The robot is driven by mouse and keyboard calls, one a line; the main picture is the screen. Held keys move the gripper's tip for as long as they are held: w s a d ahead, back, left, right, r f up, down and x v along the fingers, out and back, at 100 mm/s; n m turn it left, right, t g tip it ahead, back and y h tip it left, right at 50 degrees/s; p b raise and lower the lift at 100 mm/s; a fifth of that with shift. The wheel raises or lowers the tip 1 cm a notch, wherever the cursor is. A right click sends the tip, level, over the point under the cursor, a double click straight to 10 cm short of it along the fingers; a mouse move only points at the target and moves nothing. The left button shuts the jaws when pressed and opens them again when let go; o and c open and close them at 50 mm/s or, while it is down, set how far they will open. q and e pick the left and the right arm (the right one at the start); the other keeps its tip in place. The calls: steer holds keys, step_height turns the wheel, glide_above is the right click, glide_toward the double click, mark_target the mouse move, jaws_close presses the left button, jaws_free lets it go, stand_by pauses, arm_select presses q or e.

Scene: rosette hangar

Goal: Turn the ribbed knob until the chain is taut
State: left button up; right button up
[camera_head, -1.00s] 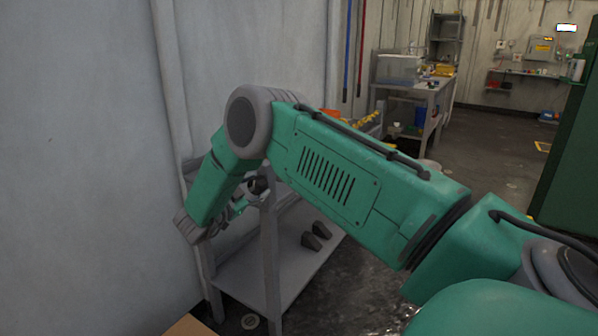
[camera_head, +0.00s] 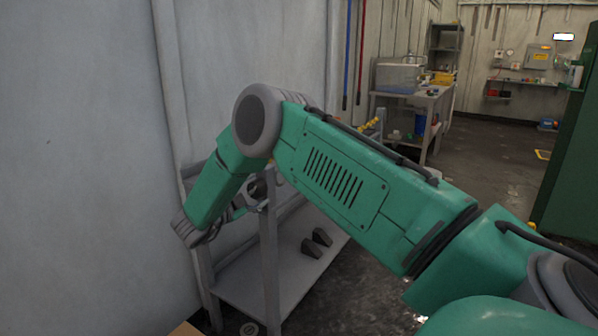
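My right arm crosses the view from the lower right, bends at a grey elbow and drops to a wrist by the wall. My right gripper (camera_head: 254,201) is small and partly hidden behind my arm, beside the upright of a grey metal shelf unit (camera_head: 262,287). Whether its fingers are open or shut cannot be made out. A dark rounded part shows close to the gripper; I cannot tell whether it is the ribbed knob or whether they touch. No chain can be made out. My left gripper is out of view.
Two dark wedge-shaped pieces (camera_head: 317,243) lie on the unit's lower shelf. A pale wall (camera_head: 80,150) stands close on the left. A workbench (camera_head: 437,96) with a clear bin (camera_head: 396,77) is farther back. A dark green cabinet (camera_head: 570,165) stands at right. Floor between is open.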

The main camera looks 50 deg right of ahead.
steer(key=a, duration=0.7)
steer(key=shift+s, duration=0.3)
stand_by(0.6)
